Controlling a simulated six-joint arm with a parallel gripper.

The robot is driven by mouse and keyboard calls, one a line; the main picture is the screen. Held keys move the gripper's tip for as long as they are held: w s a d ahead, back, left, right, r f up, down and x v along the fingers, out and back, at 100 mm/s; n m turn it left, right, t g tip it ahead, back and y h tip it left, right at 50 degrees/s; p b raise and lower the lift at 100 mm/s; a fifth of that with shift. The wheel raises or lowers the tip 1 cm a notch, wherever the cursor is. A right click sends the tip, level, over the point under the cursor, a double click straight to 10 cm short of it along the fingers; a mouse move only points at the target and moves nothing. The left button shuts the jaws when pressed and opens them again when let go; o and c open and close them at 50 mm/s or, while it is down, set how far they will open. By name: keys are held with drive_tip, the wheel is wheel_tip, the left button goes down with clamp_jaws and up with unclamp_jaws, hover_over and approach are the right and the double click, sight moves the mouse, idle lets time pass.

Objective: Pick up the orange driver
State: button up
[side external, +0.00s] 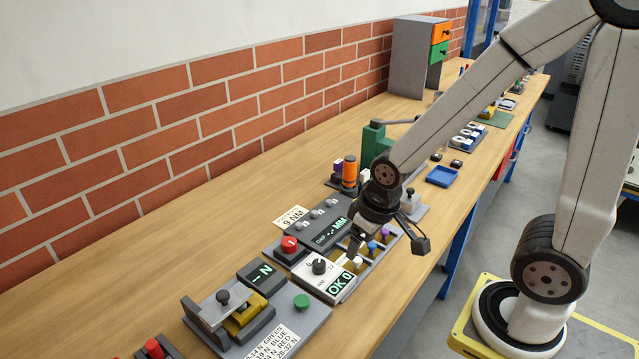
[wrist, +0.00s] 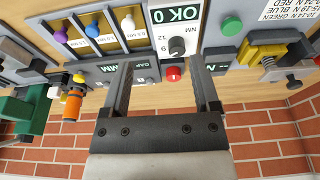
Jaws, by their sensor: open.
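The orange driver (side external: 349,171) stands upright in a dark holder beside the green fixture in the side view. Its orange grip has dark bands. It also shows in the wrist view (wrist: 73,103) at the left, where the picture is upside down. My gripper (side external: 388,241) is open and empty above the panels and the small bins, nearer the camera than the driver and to its right in the side view. In the wrist view my fingers (wrist: 164,78) are spread wide with the knob panel beyond them, apart from the driver.
The green fixture (side external: 372,143) stands right behind the driver. A purple-topped and a white-topped piece stand close beside it. The panel with the red button (side external: 289,243) and the knob panel (side external: 319,267) lie in front. The brick wall (side external: 190,120) runs along the bench. Bare wood lies at left.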

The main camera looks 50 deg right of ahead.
sight(350, 160)
drive_tip(key=shift+o, duration=1.1)
drive_tip(key=shift+w, duration=0.1)
drive_tip(key=w+d+m+g, duration=0.1)
drive_tip(key=w+d+m, duration=0.5)
drive_tip(key=w+d, duration=0.1)
drive_tip(key=w+d+r+m, duration=0.1)
drive_tip(key=w+d+m, duration=0.6)
drive_tip(key=d, duration=0.3)
drive_tip(key=w+d+m+g, duration=0.1)
drive_tip(key=w+d+m, duration=0.5)
drive_tip(key=d, duration=0.3)
drive_tip(key=shift+w+d+r+m+g, duration=0.25)
drive_tip(key=shift+w+r+m+g, duration=0.05)
drive_tip(key=shift+w+r+m, duration=0.1)
drive_tip(key=shift+f, duration=1.35)
drive_tip(key=shift+f, duration=0.1)
